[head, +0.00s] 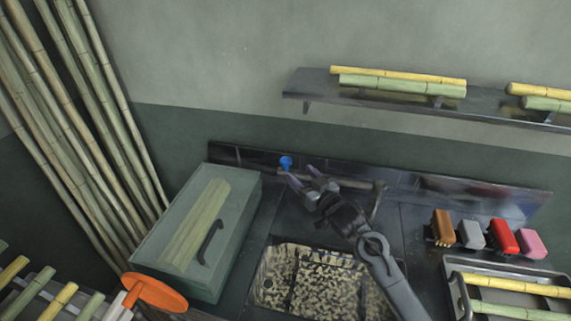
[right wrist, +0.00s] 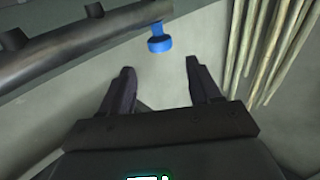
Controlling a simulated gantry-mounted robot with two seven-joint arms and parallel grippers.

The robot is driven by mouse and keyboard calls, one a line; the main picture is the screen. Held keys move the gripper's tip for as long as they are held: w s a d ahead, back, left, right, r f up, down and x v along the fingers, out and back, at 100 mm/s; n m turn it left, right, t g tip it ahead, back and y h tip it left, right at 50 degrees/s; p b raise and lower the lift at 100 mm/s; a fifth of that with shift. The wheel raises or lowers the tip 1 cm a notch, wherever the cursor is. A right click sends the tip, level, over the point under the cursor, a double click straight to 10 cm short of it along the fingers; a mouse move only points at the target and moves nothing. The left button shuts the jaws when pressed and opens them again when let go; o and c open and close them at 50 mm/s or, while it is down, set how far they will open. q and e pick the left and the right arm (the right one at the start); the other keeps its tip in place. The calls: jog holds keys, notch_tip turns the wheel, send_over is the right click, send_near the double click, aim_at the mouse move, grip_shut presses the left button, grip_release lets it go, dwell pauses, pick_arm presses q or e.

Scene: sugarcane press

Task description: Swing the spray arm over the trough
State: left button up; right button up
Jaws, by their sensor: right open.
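The spray arm (head: 357,183) is a dark horizontal pipe behind the trough, with a blue tip (head: 286,162) at its left end. In the right wrist view the pipe (right wrist: 75,45) comes in from the upper left and its blue tip (right wrist: 159,44) hangs just beyond my fingers. The trough (head: 259,275) is a sunken basin with a speckled inside, in front of the pipe. My right gripper (head: 292,177) is open beside the blue tip, and its two fingers (right wrist: 160,75) hold nothing. I cannot tell whether a finger touches the tip. My left gripper is not in view.
A green glass-topped box (head: 235,185) with a black handle stands left of the trough. Brushes, including a red one (head: 502,236), and a metal tray (head: 455,270) of cane lie right. A shelf (head: 310,85) with cane is above. Tall canes (head: 85,120) lean at left.

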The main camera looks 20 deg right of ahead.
aim_at(289, 163)
jog(key=b+x, duration=0.1)
jog(key=x, duration=0.8)
jog(key=shift+w, duration=0.1)
grip_shut()
